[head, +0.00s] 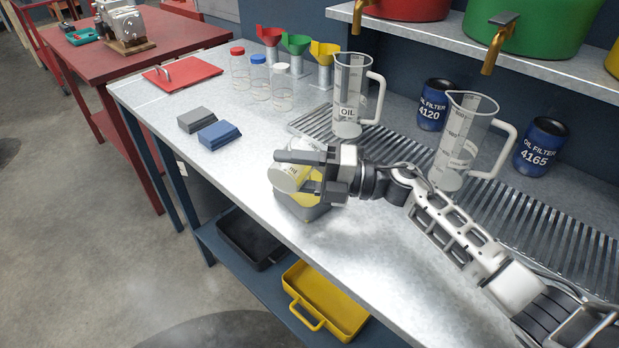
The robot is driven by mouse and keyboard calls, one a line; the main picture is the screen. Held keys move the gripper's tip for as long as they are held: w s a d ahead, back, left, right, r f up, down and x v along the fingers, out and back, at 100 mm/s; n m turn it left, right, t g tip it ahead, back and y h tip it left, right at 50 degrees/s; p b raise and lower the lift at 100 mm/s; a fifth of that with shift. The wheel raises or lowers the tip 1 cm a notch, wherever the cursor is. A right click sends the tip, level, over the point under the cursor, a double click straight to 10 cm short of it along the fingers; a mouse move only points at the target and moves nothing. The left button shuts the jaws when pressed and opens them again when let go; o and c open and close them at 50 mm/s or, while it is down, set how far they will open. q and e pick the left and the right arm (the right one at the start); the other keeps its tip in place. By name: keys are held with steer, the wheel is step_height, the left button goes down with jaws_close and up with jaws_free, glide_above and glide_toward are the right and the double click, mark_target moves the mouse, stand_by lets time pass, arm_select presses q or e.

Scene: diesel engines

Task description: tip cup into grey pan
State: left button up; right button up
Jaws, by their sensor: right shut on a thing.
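My right gripper (305,172) is shut on a clear cup (285,180), with its fingers on either side of it. The cup is tilted well over, with its mouth to the lower left. Pale yellow shows in the cup. The small grey pan (318,213) stands on the metal bench directly below, near the front edge. Yellow shows inside the pan, partly hidden by the cup and gripper. I cannot tell whether liquid is running between them. My left gripper is not in view.
Two jugs (350,95) (465,140) and two oil filters (434,105) (541,146) stand around the slotted drain (555,235). Grey and blue blocks (197,120) (220,134) lie left. Capped jars and funnels stand behind. A black tray (250,238) and yellow tray (328,303) sit below.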

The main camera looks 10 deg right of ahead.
steer(key=shift+r, duration=0.1)
steer(key=shift+r+m, duration=0.1)
steer(key=shift+m, duration=0.3)
steer(key=shift+w+d+r+m+t, duration=0.1)
steer(key=shift+d+r+m+t, duration=0.05)
steer(key=shift+m+t, duration=0.15)
